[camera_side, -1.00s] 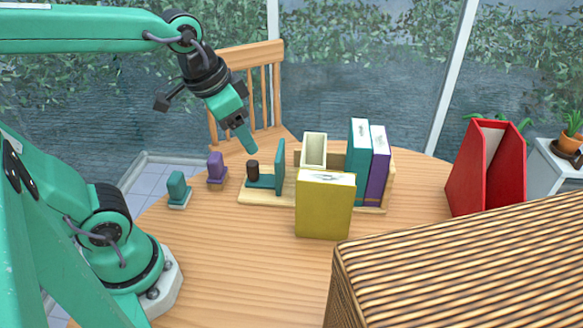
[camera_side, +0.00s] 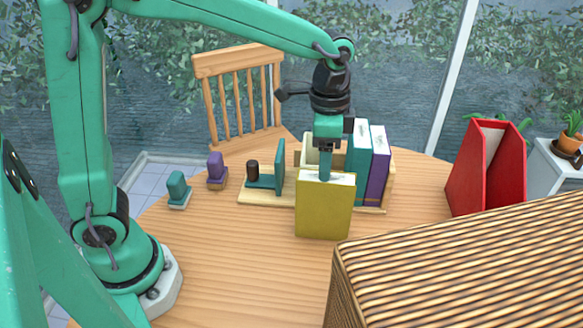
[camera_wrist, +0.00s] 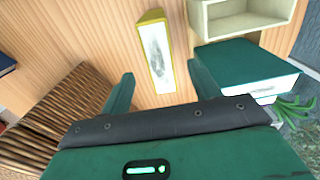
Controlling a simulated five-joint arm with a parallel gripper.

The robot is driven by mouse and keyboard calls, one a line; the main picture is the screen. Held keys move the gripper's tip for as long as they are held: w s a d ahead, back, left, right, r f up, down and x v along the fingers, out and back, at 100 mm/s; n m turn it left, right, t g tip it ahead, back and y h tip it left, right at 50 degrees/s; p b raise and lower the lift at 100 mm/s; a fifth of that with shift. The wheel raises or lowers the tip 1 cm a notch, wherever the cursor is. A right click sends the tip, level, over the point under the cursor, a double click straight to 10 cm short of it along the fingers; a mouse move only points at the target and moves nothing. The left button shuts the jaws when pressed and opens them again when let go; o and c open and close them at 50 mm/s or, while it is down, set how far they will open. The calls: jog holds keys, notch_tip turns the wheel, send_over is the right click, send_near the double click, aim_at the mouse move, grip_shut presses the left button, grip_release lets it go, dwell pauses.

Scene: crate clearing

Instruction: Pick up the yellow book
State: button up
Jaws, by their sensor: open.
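The yellow book (camera_side: 323,212) stands upright on the table, its pale top edge facing up. My gripper (camera_side: 325,178) points straight down over it, with the fingertips at about the height of its top edge in the side view. In the wrist view the yellow book (camera_wrist: 158,62) shows as a narrow strip between the two fingers of my gripper (camera_wrist: 162,82). The fingers are open, with a gap on each side of the book. I cannot tell whether the tips reach below its top edge.
Right behind stands a wooden rack (camera_side: 389,190) with a teal book (camera_side: 358,158) and a purple book (camera_side: 378,170). A cream box (camera_wrist: 238,22) is close by. A wicker crate (camera_side: 450,262) fills the front right. A red file holder (camera_side: 487,165) stands right. Table front left is clear.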

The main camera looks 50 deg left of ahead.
aim_at(326, 187)
jog(key=shift+w+d+f, duration=0.2)
jog(key=shift+d+f, duration=0.05)
jog(key=shift+f, duration=0.1)
jog(key=shift+f, duration=1.2)
jog(key=shift+f, duration=0.1)
jog(key=shift+f, duration=2.5)
jog(key=shift+c, duration=0.4)
grip_shut()
